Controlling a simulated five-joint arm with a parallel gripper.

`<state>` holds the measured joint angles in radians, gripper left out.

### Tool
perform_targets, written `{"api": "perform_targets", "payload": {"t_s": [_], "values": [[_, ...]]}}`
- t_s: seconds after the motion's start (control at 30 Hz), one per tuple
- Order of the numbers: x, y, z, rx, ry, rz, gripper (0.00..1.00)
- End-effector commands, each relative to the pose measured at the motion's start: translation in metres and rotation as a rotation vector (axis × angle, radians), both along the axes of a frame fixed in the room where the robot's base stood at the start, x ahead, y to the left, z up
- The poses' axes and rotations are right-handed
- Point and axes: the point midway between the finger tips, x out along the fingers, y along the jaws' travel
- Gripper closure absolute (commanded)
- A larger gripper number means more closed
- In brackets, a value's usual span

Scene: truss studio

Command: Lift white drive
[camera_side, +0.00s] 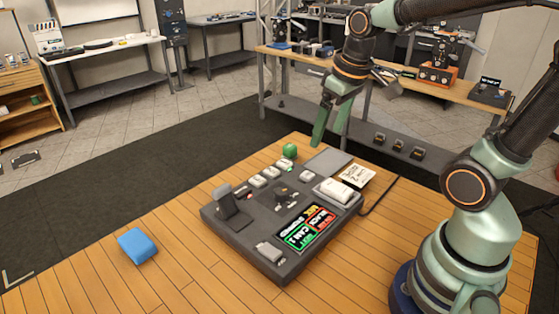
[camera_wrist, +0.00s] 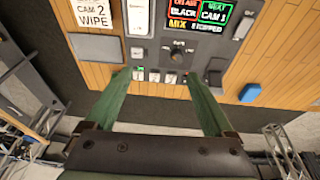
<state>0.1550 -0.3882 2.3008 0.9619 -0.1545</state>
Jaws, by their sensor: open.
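The white drive appears to be the flat white block (camera_side: 337,190) at the right end of the dark console (camera_side: 236,243). It also shows at the top of the wrist view (camera_wrist: 138,18). My gripper (camera_side: 330,128) is open and empty, in the air above the far side of the console. In the wrist view its two green fingers stand wide apart (camera_wrist: 158,80), and the white block lies beyond their tips.
The console has a lit display (camera_side: 305,228), a knob (camera_side: 281,190) and an upright dark lever (camera_side: 226,202). A green ball (camera_side: 290,151), a grey pad (camera_side: 328,162) and a paper note (camera_side: 357,176) are beside it. A blue block (camera_side: 137,246) lies left, amid free wood.

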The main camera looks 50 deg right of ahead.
Motion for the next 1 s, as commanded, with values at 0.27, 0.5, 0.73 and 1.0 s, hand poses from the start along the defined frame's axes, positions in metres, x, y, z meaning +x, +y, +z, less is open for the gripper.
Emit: {"api": "perform_targets", "payload": {"t_s": [0.27, 0.5, 0.73, 1.0], "values": [[0.015, -0.051, -0.039, 0.023, 0.204, -0.005, 0.12], [0.017, -0.067, -0.056, 0.041, 0.265, 0.0, 0.12], [0.015, -0.067, -0.089, 0.043, 0.27, 0.001, 0.12], [0.016, -0.067, -0.121, 0.042, 0.266, 0.001, 0.12]]}}
